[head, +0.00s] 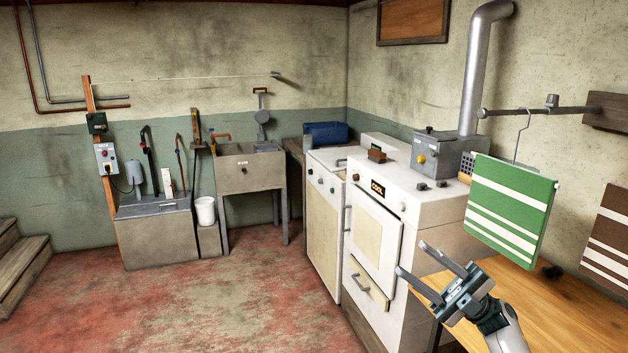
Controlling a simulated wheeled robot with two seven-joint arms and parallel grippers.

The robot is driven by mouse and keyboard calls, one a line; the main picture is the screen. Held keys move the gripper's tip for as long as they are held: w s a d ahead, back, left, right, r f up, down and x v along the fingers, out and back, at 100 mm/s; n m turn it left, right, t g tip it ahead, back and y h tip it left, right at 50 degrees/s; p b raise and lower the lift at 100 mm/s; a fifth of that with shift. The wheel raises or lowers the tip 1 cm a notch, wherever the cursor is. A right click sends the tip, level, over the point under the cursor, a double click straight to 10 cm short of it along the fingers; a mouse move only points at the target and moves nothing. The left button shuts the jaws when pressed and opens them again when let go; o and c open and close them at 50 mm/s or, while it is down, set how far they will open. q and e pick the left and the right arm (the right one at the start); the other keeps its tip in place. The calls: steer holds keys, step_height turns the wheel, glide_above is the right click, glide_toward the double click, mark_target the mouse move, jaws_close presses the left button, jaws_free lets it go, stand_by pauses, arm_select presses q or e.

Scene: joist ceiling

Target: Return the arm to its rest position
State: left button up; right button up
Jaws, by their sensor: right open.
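My right gripper (425,272) is at the lower right in the head view, its arm coming in from the bottom right. Its two fingers are spread apart with nothing between them. It is in front of the white oven cabinet (450,208) and over the left part of the wooden tabletop (575,312). A green and white striped cloth (508,205) hangs from a wire hook above and to the right of the gripper, apart from it. My left gripper is not in view.
A metal rail (535,111) runs along the right wall. A brown striped cloth (606,238) shows at the right edge. A grey box with a pipe (440,153) stands on the cabinet. A sink (250,170) stands at the back. The red floor (220,300) at left is clear.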

steer(key=w+d+r+m+t+h, duration=0.1)
steer(key=w+d+m+t+h, duration=0.35)
steer(key=w+m+t, duration=0.4)
steer(key=w+d+r+m+t+h, duration=0.1)
steer(key=w+d+m+t+h, duration=0.35)
steer(key=m+t, duration=0.6)
steer(key=w+d+f+m+h, duration=1.1)
steer(key=f+h, duration=0.3)
steer(key=h, duration=0.4)
steer(key=s+a+f+m+g, duration=0.1)
steer(key=s+f+g, duration=0.3)
steer(key=f, duration=1.2)
steer(key=s+a+f+m+g, duration=0.15)
steer(key=s+f, duration=0.55)
steer(key=f, duration=0.9)
steer(key=s+a+f+g, duration=0.3)
steer(key=s+f, duration=1.2)
steer(key=s+a+f+g, duration=0.3)
steer(key=s+f+g, duration=0.1)
steer(key=s+f, duration=1.05)
steer(key=s+a+f+g, duration=0.2)
steer(key=s+f, duration=0.2)
steer(key=s, duration=0.9)
steer(key=s+a+f+g+y, duration=0.1)
steer(key=s+f, duration=0.4)
steer(key=s, duration=0.9)
steer(key=s+a+f+g, duration=0.3)
steer(key=s+f, duration=0.2)
steer(key=s, duration=0.9)
